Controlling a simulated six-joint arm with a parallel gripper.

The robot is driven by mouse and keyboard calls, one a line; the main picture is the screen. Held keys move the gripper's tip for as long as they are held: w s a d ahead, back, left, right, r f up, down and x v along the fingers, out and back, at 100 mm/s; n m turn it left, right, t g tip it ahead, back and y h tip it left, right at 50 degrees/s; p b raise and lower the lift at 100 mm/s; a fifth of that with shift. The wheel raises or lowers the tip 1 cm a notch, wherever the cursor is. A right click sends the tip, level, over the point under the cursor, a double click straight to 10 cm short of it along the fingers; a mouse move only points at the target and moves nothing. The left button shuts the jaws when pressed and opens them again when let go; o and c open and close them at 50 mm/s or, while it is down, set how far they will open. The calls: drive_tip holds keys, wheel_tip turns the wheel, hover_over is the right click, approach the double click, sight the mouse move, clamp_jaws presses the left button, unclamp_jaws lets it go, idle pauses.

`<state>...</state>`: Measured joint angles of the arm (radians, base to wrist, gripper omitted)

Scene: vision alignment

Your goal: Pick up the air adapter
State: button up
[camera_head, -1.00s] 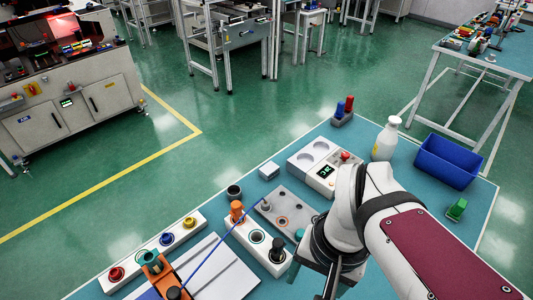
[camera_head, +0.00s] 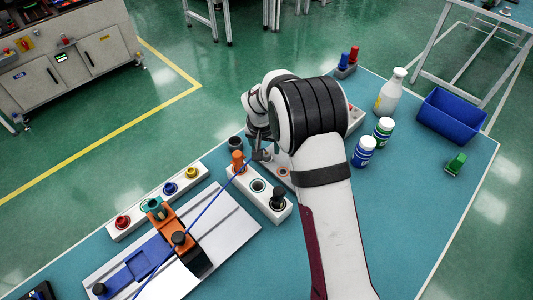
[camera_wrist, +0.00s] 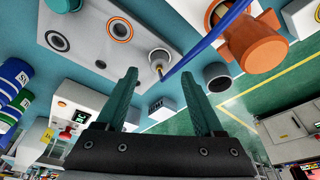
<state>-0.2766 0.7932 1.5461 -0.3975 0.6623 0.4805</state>
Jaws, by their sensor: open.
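A small grey round fitting with a brass-coloured tip, which looks like the air adapter (camera_wrist: 160,60), stands on the grey plate (camera_wrist: 85,35). In the head view my gripper (camera_head: 260,153) is over the plate, and my arm hides most of the plate and the fitting.
An orange part (camera_head: 237,163) stands on a white block (camera_head: 262,205), close beside my gripper. A black cup (camera_head: 236,143) is just behind it. A blue bin (camera_head: 450,137) is further right.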

sight(267, 153)
drive_tip(key=x, duration=0.3)
drive_tip(key=shift+f, duration=0.35)
clamp_jaws()
